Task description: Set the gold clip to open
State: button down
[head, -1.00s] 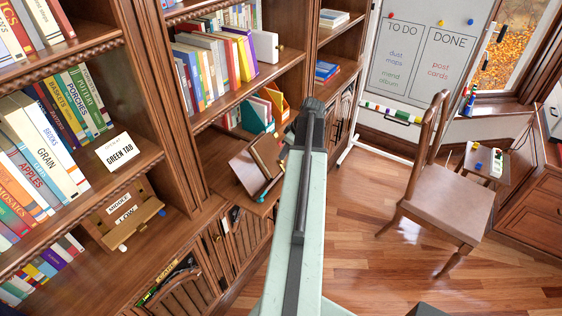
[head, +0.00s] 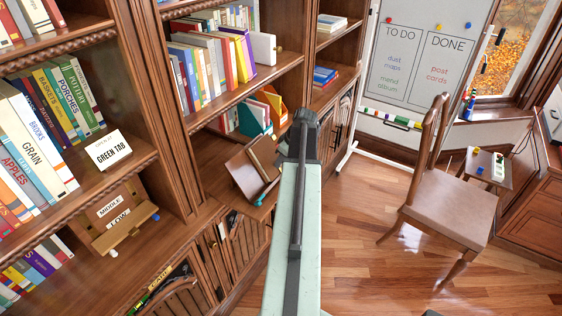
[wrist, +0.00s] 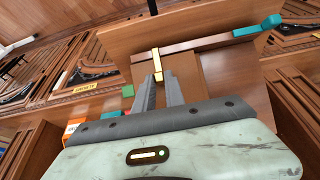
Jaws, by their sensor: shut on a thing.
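The gold clip (wrist: 157,62) is a narrow bright bar in the wrist view, set on a dark strip across a wooden stand (wrist: 208,32). My gripper (wrist: 159,80) reaches up to it from below, and its two grey fingertips are shut on the lower end of the clip. The clip's long side runs roughly up and down in that view. The wooden stand also shows in the head view (head: 244,172), tilted on a shelf ledge. There the clip and my fingertips cannot be made out, and my arm covers part of the area.
A teal end piece (wrist: 258,27) is on the strip's right. A small green tab (wrist: 128,91) lies left of my fingers. In the head view, a "GREEN TAB" card (head: 108,150) stands on the left shelf.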

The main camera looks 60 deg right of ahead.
jog(key=shift+d, duration=0.1)
jog(key=d+m+y+b, duration=0.1)
jog(key=d+f+m+y, duration=0.1)
jog(key=m, duration=0.1)
jog(key=shift+s+d+b, duration=0.2)
jog(key=shift+b, duration=0.15)
jog(key=m+y+b, duration=0.1)
jog(key=d+f+m+t+y+b, duration=0.1)
jog(key=m+b, duration=0.1)
jog(key=shift+s+d, duration=0.3)
jog(key=shift+s, duration=0.1)
jog(key=shift+s+d+m+t+y+b, duration=0.2)
jog(key=shift+m+t+y+b, duration=0.1)
jog(key=shift+m+y+b, duration=0.5)
jog(key=c, duration=1.4)
grip_release()
